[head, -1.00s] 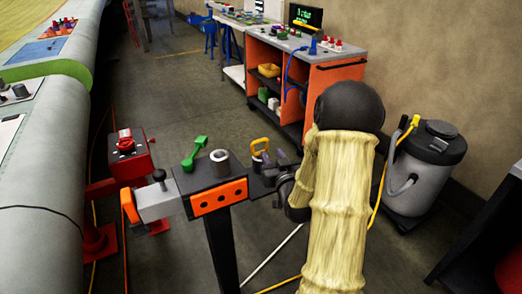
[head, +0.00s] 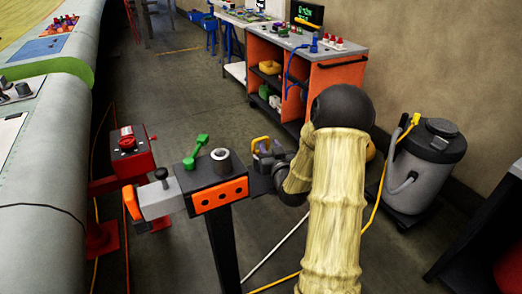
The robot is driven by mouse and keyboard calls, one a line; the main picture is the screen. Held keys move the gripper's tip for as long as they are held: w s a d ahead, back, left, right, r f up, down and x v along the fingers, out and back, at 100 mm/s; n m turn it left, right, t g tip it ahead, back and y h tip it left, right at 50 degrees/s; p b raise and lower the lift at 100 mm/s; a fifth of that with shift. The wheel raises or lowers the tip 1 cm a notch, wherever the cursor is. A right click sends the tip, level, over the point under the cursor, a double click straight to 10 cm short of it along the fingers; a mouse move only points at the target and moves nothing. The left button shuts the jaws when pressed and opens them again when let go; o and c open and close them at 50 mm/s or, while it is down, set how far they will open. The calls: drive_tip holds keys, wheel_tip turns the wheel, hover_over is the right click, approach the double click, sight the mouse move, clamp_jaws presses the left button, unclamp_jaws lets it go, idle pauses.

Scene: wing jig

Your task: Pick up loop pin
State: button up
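A yellow loop-shaped piece (head: 260,143), which looks like the loop pin, stands at the right end of the dark jig stand (head: 208,176) in the head view. Only its upper left part shows. My dark gripper (head: 264,158) is right at the loop, reaching in from the right, and covers its lower part. My wrist hides the fingertips, so I cannot tell whether they are open or touch the loop. A grey ring or bushing (head: 221,159) and a green piece (head: 196,151) stand on the stand to the left.
A grey clamp with a black knob (head: 158,196) is at the stand's left end, beside a red box (head: 128,152) on a red post. The grey wing (head: 55,160) runs along the left. An orange cart (head: 335,85) and a grey vacuum (head: 430,160) stand behind.

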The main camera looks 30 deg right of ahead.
drive_tip(key=shift+w+d, duration=0.1)
drive_tip(key=c, duration=0.7)
drive_tip(key=shift+w, duration=0.1)
clamp_jaws()
drive_tip(key=shift+d, duration=0.1)
drive_tip(key=shift+a+r, duration=0.2)
drive_tip(key=shift+r, duration=0.3)
wheel_tip(320, 180, up, 9)
drive_tip(key=shift+p, duration=0.3)
